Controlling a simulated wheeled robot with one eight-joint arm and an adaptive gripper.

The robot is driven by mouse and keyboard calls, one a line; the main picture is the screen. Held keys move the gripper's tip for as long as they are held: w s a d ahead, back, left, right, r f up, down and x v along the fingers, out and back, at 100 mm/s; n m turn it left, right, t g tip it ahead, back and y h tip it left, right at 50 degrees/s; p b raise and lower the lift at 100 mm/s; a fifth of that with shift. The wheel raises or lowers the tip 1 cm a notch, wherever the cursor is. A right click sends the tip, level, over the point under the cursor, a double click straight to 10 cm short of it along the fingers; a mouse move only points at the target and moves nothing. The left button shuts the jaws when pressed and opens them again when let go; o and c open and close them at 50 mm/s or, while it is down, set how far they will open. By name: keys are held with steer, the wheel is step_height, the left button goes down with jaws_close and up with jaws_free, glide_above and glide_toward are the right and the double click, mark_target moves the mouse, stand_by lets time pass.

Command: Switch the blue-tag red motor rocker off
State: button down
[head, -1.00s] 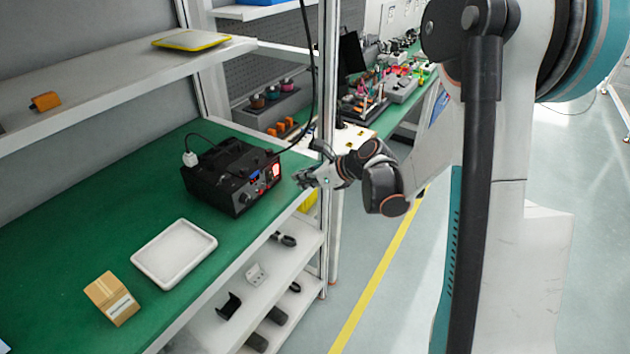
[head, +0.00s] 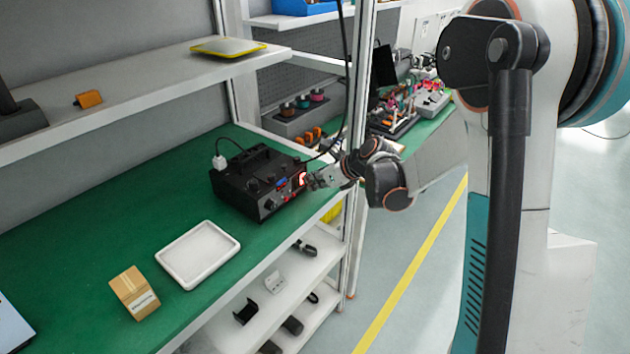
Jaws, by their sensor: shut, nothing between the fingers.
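The black control box (head: 250,182) sits on the green bench, with a white plug and cable at its back left. Its front panel carries dark knobs, a small blue tag (head: 282,183) and a lit red rocker (head: 302,178) at the panel's right end. My gripper (head: 312,182) is shut and empty, right at the red rocker. It partly covers that end of the panel. I cannot tell whether the fingertips touch the rocker, or which way the rocker is tipped.
A white tray (head: 163,256) and a cardboard box (head: 134,293) lie on the bench at the front left. A shelf with a yellow-rimmed tray (head: 228,47) hangs above. A white upright post (head: 358,130) stands close behind my gripper. Lower shelves hold small parts.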

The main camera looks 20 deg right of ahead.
steer(key=shift+r, duration=0.1)
steer(key=shift+r+p, duration=0.3)
steer(key=shift+r, duration=0.5)
steer(key=shift+s+d, duration=0.1)
steer(key=shift+s, duration=0.05)
steer(key=p+v, duration=0.3)
steer(key=v, duration=0.9)
steer(key=shift+r+p, duration=0.3)
steer(key=shift+r, duration=0.15)
